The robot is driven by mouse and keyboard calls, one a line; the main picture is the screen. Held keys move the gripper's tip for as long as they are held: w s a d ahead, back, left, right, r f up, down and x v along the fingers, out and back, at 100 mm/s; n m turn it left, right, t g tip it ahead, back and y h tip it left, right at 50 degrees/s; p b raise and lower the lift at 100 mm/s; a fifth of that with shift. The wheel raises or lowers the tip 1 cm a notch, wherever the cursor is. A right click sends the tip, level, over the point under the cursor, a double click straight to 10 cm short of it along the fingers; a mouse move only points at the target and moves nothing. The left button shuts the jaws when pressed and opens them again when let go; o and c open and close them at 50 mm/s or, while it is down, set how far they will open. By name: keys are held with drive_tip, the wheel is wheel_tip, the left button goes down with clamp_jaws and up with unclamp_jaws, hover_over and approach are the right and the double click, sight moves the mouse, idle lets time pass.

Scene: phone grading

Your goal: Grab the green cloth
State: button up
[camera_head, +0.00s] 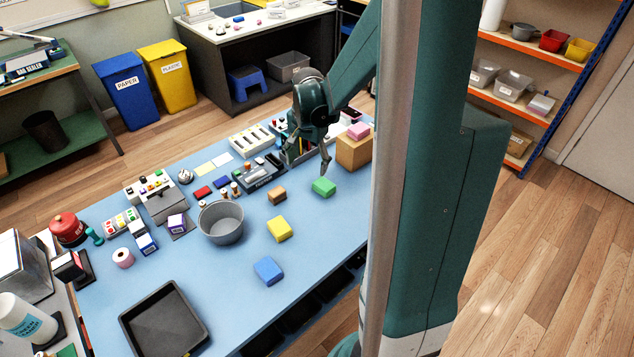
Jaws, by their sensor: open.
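The green cloth (324,187) lies as a small folded block on the blue table (190,290), towards its right side. My gripper (307,168) is open and empty, with its fingers pointing down. In the picture it is just above and left of the cloth, and one fingertip shows close to the cloth's upper edge. I cannot tell the exact height gap or whether they touch.
A brown block (277,195), a yellow cloth (279,229) and a blue cloth (268,271) lie nearby. A grey bowl (221,223) and a black tray (163,320) stand to the left. A cardboard box (353,150) with a pink cloth (358,130) on top stands behind right.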

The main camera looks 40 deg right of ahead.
sight(324, 184)
drive_tip(key=d+f+m, duration=0.1)
drive_tip(key=d+f, duration=0.1)
drive_tip(key=d+f+m, duration=0.1)
drive_tip(key=d+f, duration=0.1)
drive_tip(key=d+f+g, duration=0.1)
drive_tip(key=d+f, duration=0.1)
drive_tip(key=f, duration=0.1)
drive_tip(key=shift+s+d+f+m+y, duration=0.1)
drive_tip(key=shift+s+d+m+y, duration=0.2)
drive_tip(key=shift+d+m, duration=0.1)
drive_tip(key=shift+f+b, duration=0.3)
drive_tip(key=shift+f, duration=1)
drive_tip(key=shift+f, duration=0.1)
drive_tip(key=shift+s+f+b, duration=0.1)
drive_tip(key=shift+f+b, duration=0.4)
drive_tip(key=shift+f, duration=2)
drive_tip(key=c, duration=0.9)
